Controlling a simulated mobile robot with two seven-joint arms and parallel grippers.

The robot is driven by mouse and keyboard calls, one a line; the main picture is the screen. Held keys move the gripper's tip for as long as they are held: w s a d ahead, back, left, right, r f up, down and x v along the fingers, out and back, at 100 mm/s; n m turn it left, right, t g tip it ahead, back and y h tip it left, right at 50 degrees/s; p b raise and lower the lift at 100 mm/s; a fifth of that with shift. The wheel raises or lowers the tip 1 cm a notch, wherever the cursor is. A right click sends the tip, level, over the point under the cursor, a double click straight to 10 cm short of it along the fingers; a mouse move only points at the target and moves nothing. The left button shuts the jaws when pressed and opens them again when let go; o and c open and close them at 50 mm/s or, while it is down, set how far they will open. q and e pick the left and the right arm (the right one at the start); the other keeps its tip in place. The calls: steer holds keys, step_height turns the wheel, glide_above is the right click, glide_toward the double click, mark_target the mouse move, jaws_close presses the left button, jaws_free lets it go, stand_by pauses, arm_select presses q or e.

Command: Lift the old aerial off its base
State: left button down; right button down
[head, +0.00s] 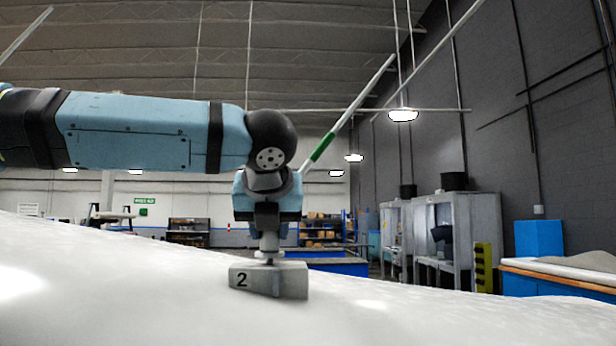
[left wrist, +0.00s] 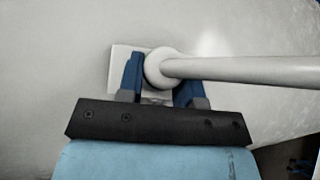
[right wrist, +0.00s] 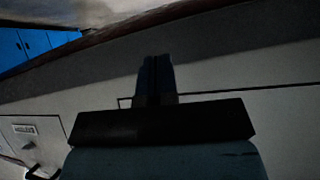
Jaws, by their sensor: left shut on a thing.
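The aerial (head: 347,117) is a pale rod with a green band, leaning up to the right from behind my left gripper (head: 267,240). The left wrist view shows its rod (left wrist: 240,69) and rounded foot (left wrist: 160,66) between my blue fingers, which are shut on it. Its base (head: 250,279), a grey block marked "2", stands directly below on the white surface. A pale collar and a thin neck show between gripper and base; I cannot tell whether they are still joined. My right gripper (right wrist: 155,75) is shut and empty in the right wrist view, and outside the head view.
The white curved surface (head: 120,290) fills the foreground, largely clear around the base. Grey cabinets (head: 440,230), a blue box (head: 538,238) and a bench (head: 560,277) stand beyond at the right. In the right wrist view, a pale panelled wall (right wrist: 240,85) lies beyond the fingers.

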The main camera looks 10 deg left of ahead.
arm_select(q)
steer(key=shift+r, duration=0.2)
steer(key=shift+r+p, duration=1.75)
steer(key=shift+p, duration=1)
steer(key=shift+s, duration=0.15)
steer(key=shift+s+d, duration=0.15)
steer(key=shift+s, duration=0.1)
steer(key=s+d, duration=0.2)
steer(key=s, duration=0.5)
steer(key=shift+p, duration=0.3)
